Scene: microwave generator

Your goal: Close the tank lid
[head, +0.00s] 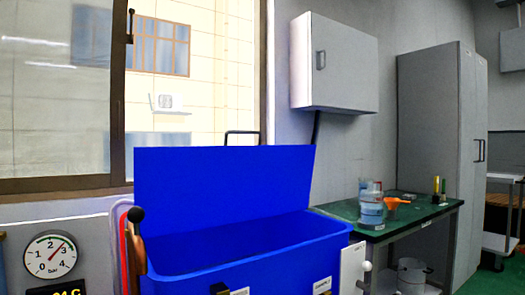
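A blue tank (245,255) stands in the lower middle of the head view. Its blue lid (222,185) is open and stands upright along the back edge of the tank. A thin dark handle (242,133) shows above the lid's top edge. The inside of the tank is partly visible and looks empty; its bottom is hidden. My gripper is not in view.
A pressure gauge (50,256) sits at the lower left, beside a red-and-white pipe and a dark-knobbed lever (136,240). A green table (415,212) with bottles and an orange cup (391,203) stands right. A grey wall cabinet (335,65) hangs above.

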